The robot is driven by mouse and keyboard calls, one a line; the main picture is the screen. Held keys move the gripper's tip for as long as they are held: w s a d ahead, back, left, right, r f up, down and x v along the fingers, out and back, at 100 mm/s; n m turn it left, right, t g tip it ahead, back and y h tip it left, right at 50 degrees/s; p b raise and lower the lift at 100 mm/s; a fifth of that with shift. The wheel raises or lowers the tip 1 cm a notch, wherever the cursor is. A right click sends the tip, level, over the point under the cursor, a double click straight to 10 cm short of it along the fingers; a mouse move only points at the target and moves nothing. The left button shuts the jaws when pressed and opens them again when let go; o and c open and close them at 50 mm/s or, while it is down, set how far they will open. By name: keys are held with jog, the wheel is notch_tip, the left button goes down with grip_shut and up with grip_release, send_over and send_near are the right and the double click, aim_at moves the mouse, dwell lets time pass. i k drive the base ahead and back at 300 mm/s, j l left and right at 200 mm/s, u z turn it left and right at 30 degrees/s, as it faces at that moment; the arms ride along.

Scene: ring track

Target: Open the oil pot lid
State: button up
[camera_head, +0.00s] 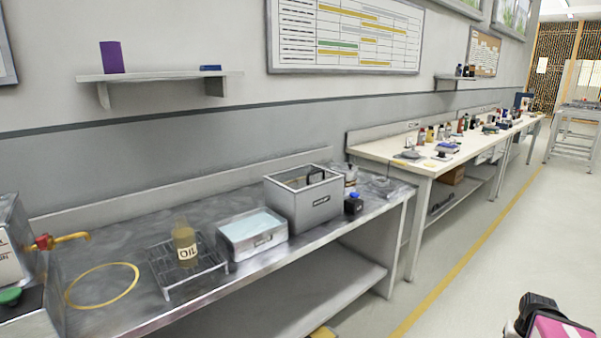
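A brownish jar (185,245) with a white "OIL" label stands upright on a wire rack (166,268) on the metal bench at left. Its narrower top (181,223) is small and blurred, and I cannot tell whether a separate lid sits on it. A grey metal box (318,207) with a dark handle at its top and a small label stands further right on the same bench. I cannot read its label.
A pale blue-topped tray (252,236) sits between the rack and the grey box. A yellow ring (101,286) lies on the bench near a yellow tap (68,238) with a red part. A black and pink object (545,320) shows at bottom right. Floor is clear on the right.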

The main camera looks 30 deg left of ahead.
aim_at(340, 167)
jog(key=u, duration=1.35)
